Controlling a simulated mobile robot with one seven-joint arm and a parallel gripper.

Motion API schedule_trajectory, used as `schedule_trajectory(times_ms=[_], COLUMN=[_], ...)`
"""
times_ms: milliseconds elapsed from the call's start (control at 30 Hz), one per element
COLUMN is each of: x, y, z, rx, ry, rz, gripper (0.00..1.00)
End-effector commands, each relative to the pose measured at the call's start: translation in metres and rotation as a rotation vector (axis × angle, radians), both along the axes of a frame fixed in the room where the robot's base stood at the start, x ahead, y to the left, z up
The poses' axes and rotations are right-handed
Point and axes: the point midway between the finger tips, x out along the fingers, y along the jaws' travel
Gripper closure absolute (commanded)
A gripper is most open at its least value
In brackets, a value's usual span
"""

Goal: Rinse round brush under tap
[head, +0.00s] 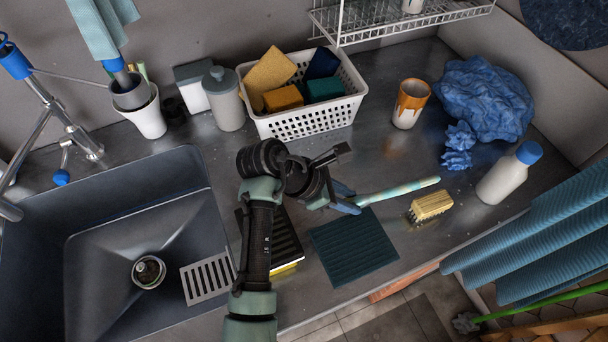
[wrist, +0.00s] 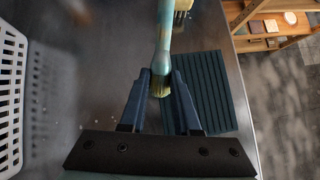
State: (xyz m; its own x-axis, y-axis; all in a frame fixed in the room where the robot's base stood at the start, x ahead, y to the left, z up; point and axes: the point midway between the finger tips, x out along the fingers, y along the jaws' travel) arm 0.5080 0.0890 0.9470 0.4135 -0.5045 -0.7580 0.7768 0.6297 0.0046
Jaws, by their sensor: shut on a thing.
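The round brush has a pale teal and cream handle (head: 400,190) that points right over the counter. In the wrist view the brush (wrist: 164,45) shows its short, pale bristles between the fingers, towards my wrist. My gripper (head: 346,201) is shut on the brush near its bristle end, above the back of the dark ribbed mat. Its two blue fingers also show in the wrist view (wrist: 161,80). I cannot tell whether the brush touches the counter. The chrome tap (head: 70,118) with blue ends stands at the far left, by the dark sink (head: 190,225), away from my gripper.
The ribbed mat (head: 352,246) and a scrub brush (head: 430,206) lie near the front edge. A white basket (head: 308,124) with sponges, a grey canister (head: 223,100) and an orange-rimmed cup (head: 410,103) stand behind. A white bottle (head: 507,175) and crumpled blue cloth (head: 485,98) are right.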

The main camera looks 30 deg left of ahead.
Motion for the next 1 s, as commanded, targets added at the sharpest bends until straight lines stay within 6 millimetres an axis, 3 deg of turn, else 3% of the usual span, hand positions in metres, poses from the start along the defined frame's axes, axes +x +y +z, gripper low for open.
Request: schedule_trajectory(times_ms=[100,300,467,733,1000], x=[0.017,0.025,0.026,0.026,0.025], y=[0.045,0.085,0.095,0.095,0.095], z=[0.015,0.047,0.057,0.056,0.017], rx=[0.122,0.201,0.214,0.213,0.212], ry=[0.095,0.208,0.238,0.24,0.243], rz=[0.09,0.242,0.29,0.292,0.291], gripper=[1.0,1.0,1.0,1.0,1.0])
